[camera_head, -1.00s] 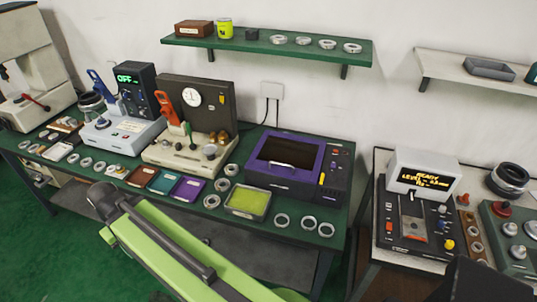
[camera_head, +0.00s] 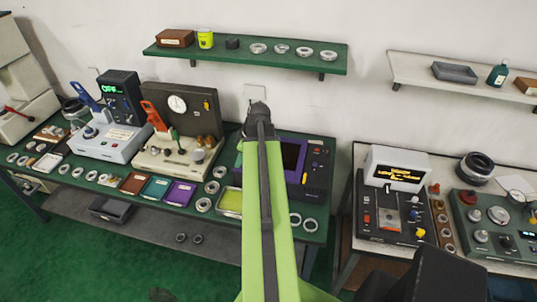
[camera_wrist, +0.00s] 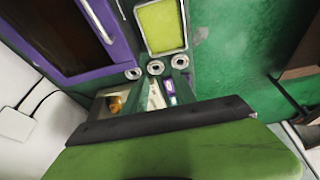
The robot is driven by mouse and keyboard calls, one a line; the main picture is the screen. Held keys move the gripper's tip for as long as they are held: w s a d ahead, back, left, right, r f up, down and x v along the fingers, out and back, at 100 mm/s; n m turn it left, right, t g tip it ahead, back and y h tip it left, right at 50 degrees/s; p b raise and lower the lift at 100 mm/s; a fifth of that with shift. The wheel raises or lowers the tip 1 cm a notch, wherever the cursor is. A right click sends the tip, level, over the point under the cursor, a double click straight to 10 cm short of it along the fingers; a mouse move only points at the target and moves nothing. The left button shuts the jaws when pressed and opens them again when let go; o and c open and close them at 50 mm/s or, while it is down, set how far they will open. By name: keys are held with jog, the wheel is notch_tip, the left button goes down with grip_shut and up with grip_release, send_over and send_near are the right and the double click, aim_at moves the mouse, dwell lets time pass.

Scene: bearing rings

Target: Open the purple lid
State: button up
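The purple lid (camera_head: 309,150) is the purple-framed front, with a dark window, of a dark box-shaped machine on the green bench. My arm covers its left part in the head view. The lid looks shut. My gripper (camera_head: 258,112) is at the far end of my raised green arm, in front of the machine. I see nothing held in it. Its fingers cannot be made out in either view.
A yellow-green tray (camera_head: 229,203) and several metal rings lie in front of the machine. A grey tester with a dial (camera_head: 177,103) stands to its left. A separate table with a READY display unit (camera_head: 398,170) is on the right. A green shelf (camera_head: 270,62) hangs above.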

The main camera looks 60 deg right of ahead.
jog(key=s+d+r+n+t+h+p, duration=0.15)
jog(key=s+d+r, duration=0.25)
jog(key=s+d, duration=0.75)
jog(key=shift+m+g, duration=0.25)
jog(key=shift+m, duration=0.1)
jog(key=b+x, duration=1)
jog(key=x, duration=0.1)
jog(key=b+x, duration=0.5)
jog(key=x, duration=0.1)
jog(key=shift+s+a+f, duration=0.15)
jog(key=shift+s+a, duration=0.05)
jog(key=shift+a, duration=0.2)
grip_shut()
